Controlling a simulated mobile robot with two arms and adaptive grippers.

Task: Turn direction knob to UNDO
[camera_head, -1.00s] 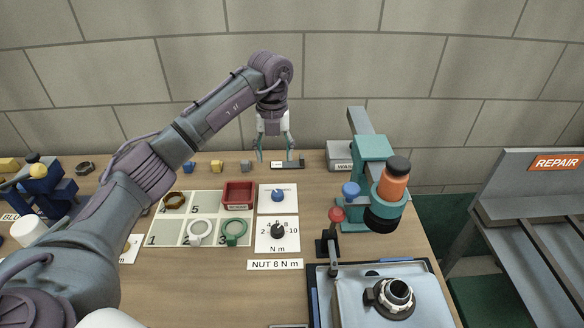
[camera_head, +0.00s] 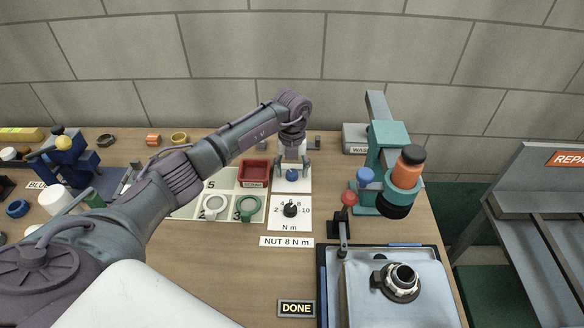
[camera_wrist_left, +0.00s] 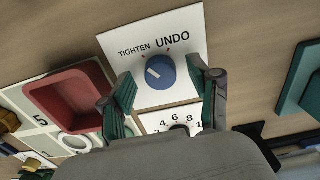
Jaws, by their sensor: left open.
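The direction knob (camera_head: 292,174) is a blue round knob on a white plate behind the torque dial. In the left wrist view the knob (camera_wrist_left: 161,72) has a pale mark on its left part, on the side of the word TIGHTEN; UNDO is printed to the right. My left gripper (camera_head: 293,167) points down over the knob plate. In the left wrist view its two teal fingers (camera_wrist_left: 160,80) are open, one to each side of the knob, with visible gaps. Height above the knob is hard to tell. My right gripper is not in view.
The torque dial (camera_head: 290,209) with a black knob is just in front. A red tray (camera_head: 253,173) is close on the left. A teal press (camera_head: 388,150) with an orange and black top stands at the right. A DONE plate (camera_head: 296,308) lies at the front.

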